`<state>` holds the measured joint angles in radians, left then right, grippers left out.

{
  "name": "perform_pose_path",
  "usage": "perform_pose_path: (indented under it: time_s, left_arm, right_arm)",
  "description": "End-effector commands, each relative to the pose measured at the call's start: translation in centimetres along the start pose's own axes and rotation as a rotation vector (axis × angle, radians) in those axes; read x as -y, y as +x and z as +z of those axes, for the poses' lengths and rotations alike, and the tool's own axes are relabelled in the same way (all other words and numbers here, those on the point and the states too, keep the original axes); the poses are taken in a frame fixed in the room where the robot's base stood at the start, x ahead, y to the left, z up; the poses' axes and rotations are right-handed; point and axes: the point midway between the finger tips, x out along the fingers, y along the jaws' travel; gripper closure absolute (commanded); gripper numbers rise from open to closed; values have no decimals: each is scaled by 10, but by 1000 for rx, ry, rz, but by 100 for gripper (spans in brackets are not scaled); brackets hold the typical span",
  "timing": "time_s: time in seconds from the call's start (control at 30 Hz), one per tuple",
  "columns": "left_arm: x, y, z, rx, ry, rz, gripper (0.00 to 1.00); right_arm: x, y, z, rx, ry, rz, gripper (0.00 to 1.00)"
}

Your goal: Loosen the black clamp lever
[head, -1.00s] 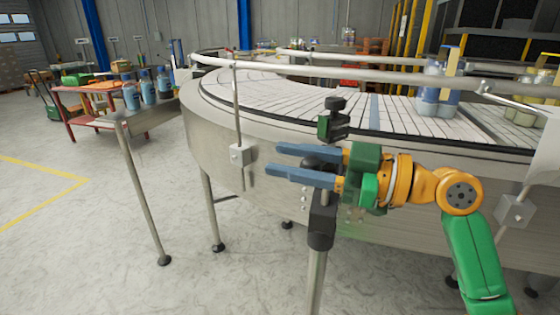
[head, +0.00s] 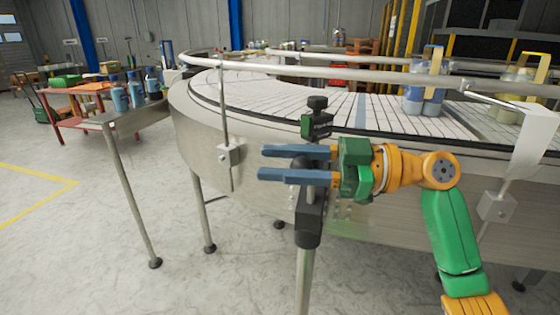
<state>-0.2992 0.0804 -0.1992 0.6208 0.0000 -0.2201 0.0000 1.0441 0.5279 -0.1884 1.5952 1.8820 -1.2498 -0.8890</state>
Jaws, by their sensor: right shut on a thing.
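The black clamp (head: 308,218) sits on an upright metal post in front of the curved conveyor. Its black lever part (head: 303,163) shows between the two blue-grey fingers of my right gripper (head: 262,163). My right gripper is shut on the lever, most of which the fingers hide. My left gripper is not in view.
The conveyor (head: 255,135) curves behind the clamp, with a metal guide rail (head: 330,72) above it. Blue bottles in a carrier (head: 425,88) stand on the belt at right. A red table (head: 75,95) stands at far left. The floor at left is open.

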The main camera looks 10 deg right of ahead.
Motion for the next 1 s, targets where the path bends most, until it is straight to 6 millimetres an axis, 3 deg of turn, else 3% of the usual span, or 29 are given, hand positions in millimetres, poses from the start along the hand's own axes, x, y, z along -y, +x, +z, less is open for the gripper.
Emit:
perform_pose_path:
  time_s: [0.03, 0.13, 0.47, 0.77, 1.0]
  left_arm:
    - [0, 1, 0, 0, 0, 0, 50]
    - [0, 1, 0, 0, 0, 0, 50]
    - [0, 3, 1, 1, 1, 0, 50]
    - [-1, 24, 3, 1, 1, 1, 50]
    - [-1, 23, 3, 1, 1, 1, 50]
  right_arm:
    - [3, 2, 6, 13, 10, -13, 58]
    - [3, 1, 6, 13, 9, -12, 31]
    - [2, -3, 4, 8, 4, -5, 30]
    - [1, -61, 7, 10, 8, -5, 30]
    - [0, -71, 5, 9, 8, -8, 30]
